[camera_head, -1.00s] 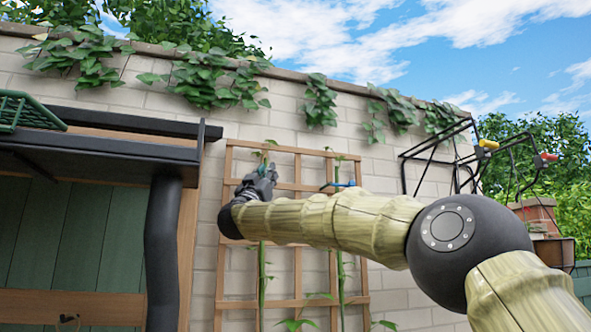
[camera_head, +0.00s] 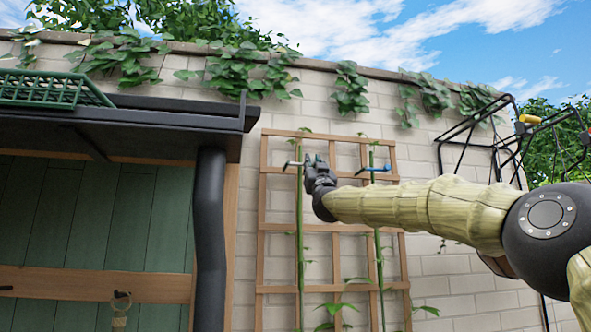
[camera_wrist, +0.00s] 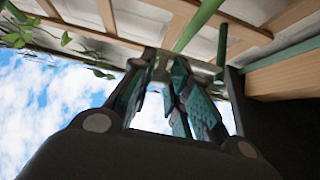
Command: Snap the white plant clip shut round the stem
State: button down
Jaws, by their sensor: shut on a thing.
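The white plant clip (camera_head: 293,163) is at the left green stem (camera_head: 300,215), high on the wooden trellis. It looks pale grey, and a part of it sticks out left of the stem. My gripper (camera_head: 311,161) is just right of this stem, its fingers pointing up at the clip. In the wrist view the teal-padded fingers (camera_wrist: 165,80) are shut on the pale clip (camera_wrist: 160,70), close below the stem (camera_wrist: 197,25). The fingers hide much of the clip, so I cannot tell whether its loop is closed.
A blue clip (camera_head: 372,168) sits on the right stem (camera_head: 378,255). The trellis (camera_head: 262,215) stands against a pale brick wall (camera_head: 450,265). A dark canopy (camera_head: 120,130) and black pipe (camera_head: 210,230) are at left. A black wire frame (camera_head: 470,130) is at right.

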jog(key=shift+d+y, duration=0.1)
jog(key=shift+y, duration=0.3)
jog(key=c, duration=1.3)
grip_release()
jog(key=shift+f, duration=0.1)
jog(key=v, duration=1.1)
jog(key=shift+s+f, duration=0.2)
jog(key=shift+s, duration=0.2)
